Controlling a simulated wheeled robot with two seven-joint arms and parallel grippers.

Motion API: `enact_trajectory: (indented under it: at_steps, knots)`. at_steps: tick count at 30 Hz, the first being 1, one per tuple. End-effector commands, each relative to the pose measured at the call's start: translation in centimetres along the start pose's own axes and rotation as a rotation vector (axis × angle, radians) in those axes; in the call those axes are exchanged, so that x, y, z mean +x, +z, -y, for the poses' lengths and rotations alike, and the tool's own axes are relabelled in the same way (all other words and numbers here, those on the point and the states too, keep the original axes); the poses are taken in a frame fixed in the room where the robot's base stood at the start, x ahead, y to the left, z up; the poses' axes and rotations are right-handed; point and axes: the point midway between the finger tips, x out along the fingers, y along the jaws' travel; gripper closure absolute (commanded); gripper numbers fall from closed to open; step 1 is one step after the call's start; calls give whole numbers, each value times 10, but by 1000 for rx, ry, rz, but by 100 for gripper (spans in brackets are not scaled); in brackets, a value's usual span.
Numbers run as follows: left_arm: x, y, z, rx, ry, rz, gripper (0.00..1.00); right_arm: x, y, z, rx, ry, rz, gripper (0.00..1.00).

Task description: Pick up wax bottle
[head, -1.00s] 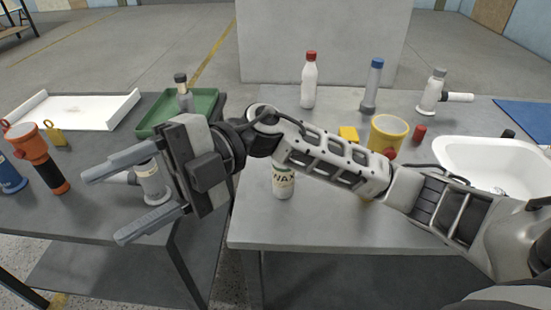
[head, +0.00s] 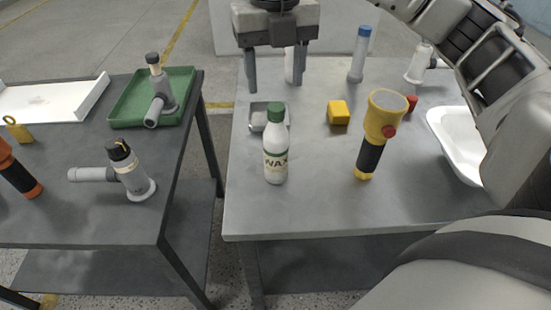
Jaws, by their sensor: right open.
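The wax bottle (head: 275,158), white with a green cap and a WAX label, stands upright on the right grey table (head: 310,215), near its front left part. My right gripper (head: 277,84) hangs at the top of the head view with its two fingers pointing down and spread apart. It is open and empty. In the picture it sits above and behind the bottle, apart from it. The right arm comes in from the upper right. My left gripper is not in view.
A small metal tray (head: 258,116) lies just behind the bottle. A yellow flashlight (head: 376,128) stands to its right, with a yellow block (head: 339,112) behind. A gap separates the left table (head: 90,215).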

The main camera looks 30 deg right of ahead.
Motion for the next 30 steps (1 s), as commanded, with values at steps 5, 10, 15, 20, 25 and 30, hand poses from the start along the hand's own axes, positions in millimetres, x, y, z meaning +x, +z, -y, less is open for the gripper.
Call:
enact_trajectory:
  at_steps: [5,10,15,20,25,30]
  knots:
    - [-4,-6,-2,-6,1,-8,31,28,0,0,0,0,-1,44]
    - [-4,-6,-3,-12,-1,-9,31,39,0,0,-1,1,0,44]
    - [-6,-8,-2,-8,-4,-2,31,59,2,3,-2,-1,-3,44]
    - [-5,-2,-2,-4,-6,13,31,82,4,4,-2,1,-1,44]
    - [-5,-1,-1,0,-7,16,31,90,4,4,-2,2,1,44]
    - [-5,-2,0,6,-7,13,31,90,4,3,-2,3,1,47]
